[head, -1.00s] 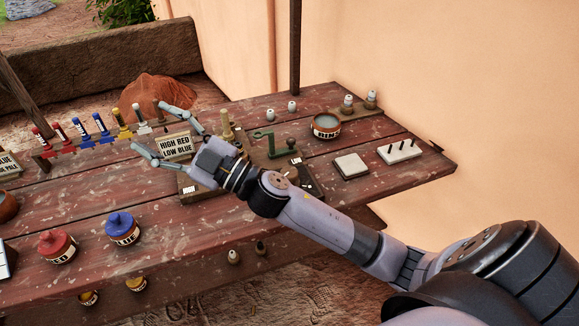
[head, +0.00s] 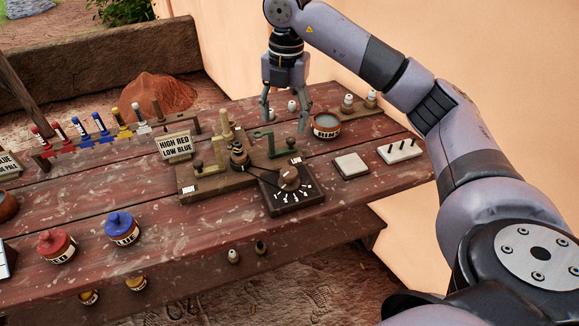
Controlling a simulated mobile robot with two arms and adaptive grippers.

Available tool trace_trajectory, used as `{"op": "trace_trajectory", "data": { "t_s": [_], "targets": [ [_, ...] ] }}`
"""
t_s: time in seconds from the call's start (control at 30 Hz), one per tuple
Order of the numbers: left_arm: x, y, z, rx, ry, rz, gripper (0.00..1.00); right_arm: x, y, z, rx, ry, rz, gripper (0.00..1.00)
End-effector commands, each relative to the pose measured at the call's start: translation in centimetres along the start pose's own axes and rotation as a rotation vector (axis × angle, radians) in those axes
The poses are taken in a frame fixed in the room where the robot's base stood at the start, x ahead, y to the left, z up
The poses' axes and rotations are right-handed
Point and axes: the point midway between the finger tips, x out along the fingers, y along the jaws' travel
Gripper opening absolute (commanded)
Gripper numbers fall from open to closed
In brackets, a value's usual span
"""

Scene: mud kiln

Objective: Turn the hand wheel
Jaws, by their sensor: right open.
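A dark box with white dial marks (head: 293,197) sits near the middle of the table, with a round brown knob (head: 289,178) on top. Left of it, a wooden base (head: 205,183) carries a dark round wheel-like part (head: 239,158) and upright posts. I cannot tell for certain which of these round parts is the hand wheel. My left gripper is not in view.
A sign reading "HIGH RED LOW BLUE" (head: 175,146) stands left of the wooden base. The brown bowl (head: 326,126), a pale block (head: 350,166) and a pegged white block (head: 399,151) lie to the right. Red (head: 57,247) and blue (head: 122,229) lidded jars stand at front left.

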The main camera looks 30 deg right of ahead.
Motion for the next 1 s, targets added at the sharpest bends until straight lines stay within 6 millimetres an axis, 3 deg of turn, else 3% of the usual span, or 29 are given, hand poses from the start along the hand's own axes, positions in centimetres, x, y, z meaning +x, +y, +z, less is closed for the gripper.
{"op": "trace_trajectory", "data": {
  "t_s": [0.13, 0.27, 0.8, 1.0],
  "targets": [
    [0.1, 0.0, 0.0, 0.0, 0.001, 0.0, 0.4, 0.0, -1.1, 0.8, 0.036, -0.023, -0.037, 0.59],
    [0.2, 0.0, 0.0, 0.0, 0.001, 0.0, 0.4, 1.7, -1.1, 0.8, 0.033, -0.02, -0.039, 0.59],
    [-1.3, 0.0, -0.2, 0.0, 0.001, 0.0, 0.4, 12.9, -1.5, 0.9, 0.031, -0.018, -0.037, 0.59],
    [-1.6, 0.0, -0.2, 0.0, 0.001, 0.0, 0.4, 15.8, -1.5, 1.0, 0.03, -0.019, -0.034, 0.59]
  ]
}}
